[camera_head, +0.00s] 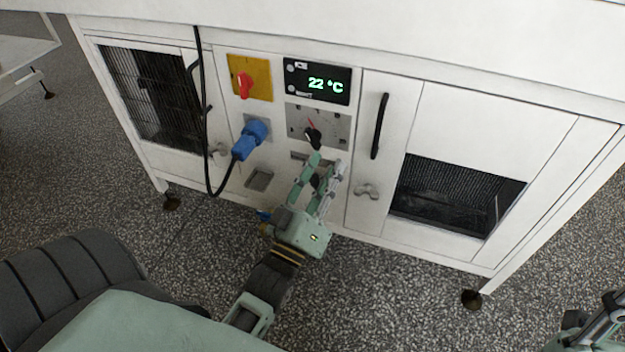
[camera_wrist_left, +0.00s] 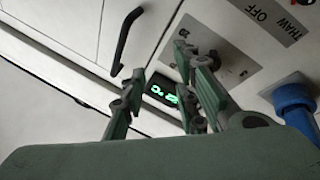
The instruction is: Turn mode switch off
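The cabinet front (camera_head: 395,135) has a grey plate (camera_head: 340,131) with a black knob (camera_head: 313,136) and a red mark above it. A label reading "THAW OFF" shows in the left wrist view (camera_wrist_left: 268,14). I cannot tell which control is the mode switch; the part below the knob plate is covered by my gripper. My left gripper (camera_head: 327,162) is open, its fingers apart just below and in front of the knob. In the left wrist view its fingers (camera_wrist_left: 160,60) are spread with nothing visibly held between them. My right gripper (camera_head: 608,318) is only partly in view at the lower right.
Above the knob is a display (camera_head: 318,82) reading 22 °C. To its left are a red switch (camera_head: 244,86) on a yellow plate (camera_head: 262,76) and a blue plug (camera_head: 250,140) with a hanging black cable (camera_head: 206,150). A black door handle (camera_head: 380,126) stands out to the right.

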